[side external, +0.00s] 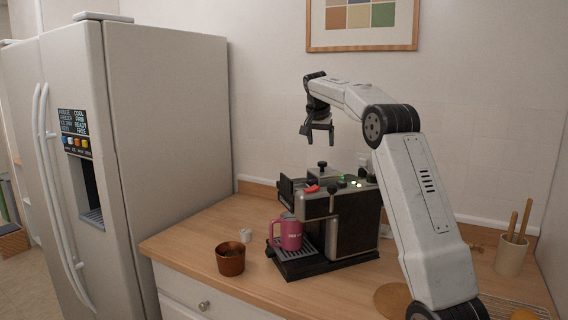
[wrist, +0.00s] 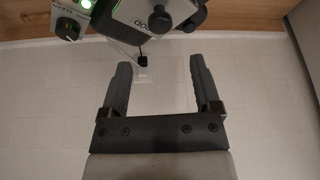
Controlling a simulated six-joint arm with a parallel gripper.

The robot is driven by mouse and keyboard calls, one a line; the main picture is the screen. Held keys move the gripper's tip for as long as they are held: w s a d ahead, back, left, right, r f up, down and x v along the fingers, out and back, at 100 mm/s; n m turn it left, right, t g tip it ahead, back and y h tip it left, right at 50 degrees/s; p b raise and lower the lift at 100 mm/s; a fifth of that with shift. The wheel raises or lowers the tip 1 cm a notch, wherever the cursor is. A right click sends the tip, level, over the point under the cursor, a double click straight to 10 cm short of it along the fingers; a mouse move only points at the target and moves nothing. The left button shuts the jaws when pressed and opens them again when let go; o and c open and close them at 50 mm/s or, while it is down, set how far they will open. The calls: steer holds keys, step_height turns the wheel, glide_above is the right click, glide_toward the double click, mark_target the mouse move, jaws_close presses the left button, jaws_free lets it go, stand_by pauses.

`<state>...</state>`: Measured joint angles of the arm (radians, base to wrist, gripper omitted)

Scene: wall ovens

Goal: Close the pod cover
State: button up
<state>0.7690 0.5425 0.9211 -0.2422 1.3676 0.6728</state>
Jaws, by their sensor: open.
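A black and silver pod coffee machine (side external: 352,228) stands on the wooden counter. On its top, a pale plate with a black knob (side external: 322,166) stands out near a red lever (side external: 312,188); I cannot tell for sure which part is the pod cover, or how far open it is. My gripper (side external: 317,137) hangs above the machine's top, apart from it, with its fingers open and empty.
A pink mug (side external: 290,234) stands on the drip tray. A utensil holder (side external: 511,254) stands at right. A fridge (side external: 170,130) borders the counter's left.

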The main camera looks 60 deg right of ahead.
mark_target(322, 162)
steer(key=shift+x, duration=3.95)
steer(key=shift+a, duration=0.1)
jaws_close()
